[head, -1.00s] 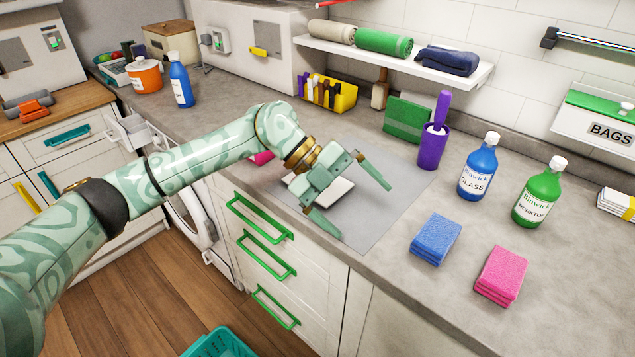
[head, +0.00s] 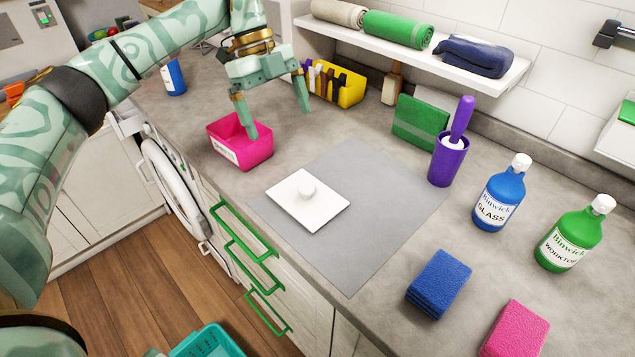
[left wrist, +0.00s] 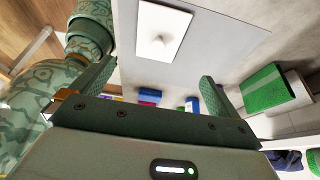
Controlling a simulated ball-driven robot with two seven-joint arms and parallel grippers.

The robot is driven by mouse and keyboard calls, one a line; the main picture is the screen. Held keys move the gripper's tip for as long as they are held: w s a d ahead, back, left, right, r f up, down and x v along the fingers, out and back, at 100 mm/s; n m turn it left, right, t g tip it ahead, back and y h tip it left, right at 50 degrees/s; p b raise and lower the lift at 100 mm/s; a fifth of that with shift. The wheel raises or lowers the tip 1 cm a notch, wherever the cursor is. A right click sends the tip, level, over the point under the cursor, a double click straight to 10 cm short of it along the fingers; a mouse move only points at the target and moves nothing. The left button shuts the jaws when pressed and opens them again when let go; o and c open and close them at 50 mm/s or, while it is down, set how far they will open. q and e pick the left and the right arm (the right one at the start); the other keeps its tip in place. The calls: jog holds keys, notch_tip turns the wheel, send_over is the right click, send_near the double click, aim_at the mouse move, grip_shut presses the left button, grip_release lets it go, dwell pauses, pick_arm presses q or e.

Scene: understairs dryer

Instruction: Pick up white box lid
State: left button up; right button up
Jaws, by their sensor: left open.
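The white box lid (head: 307,200) is a flat white square with a round knob on top. It lies flat on a grey mat (head: 370,235) on the counter. It also shows near the top of the left wrist view (left wrist: 162,32). My left gripper (head: 277,117) is open and empty. It is raised above the counter, with its fingers pointing down over the pink bin, behind and to the left of the lid and apart from it. My right gripper is not in view.
A pink bin (head: 240,142) stands left of the mat. A yellow caddy (head: 350,88), a green board (head: 421,122) and a purple brush holder (head: 447,160) stand behind. Blue (head: 497,195) and green (head: 572,236) bottles and sponges are at the right.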

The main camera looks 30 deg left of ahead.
pick_arm(q)
jog(key=b, duration=0.3)
send_near(302, 184)
jog(key=x, duration=0.5)
jog(key=shift+w+a+f, duration=0.1)
jog(key=shift+w, duration=0.2)
jog(key=shift+s+f, duration=0.15)
jog(key=shift+f, duration=0.2)
jog(key=b+x, duration=0.2)
jog(key=x, duration=0.3)
jog(key=shift+s+d, duration=0.1)
jog(key=shift+d, duration=0.15)
jog(key=shift+r, duration=0.1)
jog(key=shift+c, duration=0.3)
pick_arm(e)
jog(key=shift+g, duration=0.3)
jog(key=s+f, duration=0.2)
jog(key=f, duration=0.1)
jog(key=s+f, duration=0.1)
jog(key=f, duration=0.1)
pick_arm(q)
jog(key=c, duration=0.6)
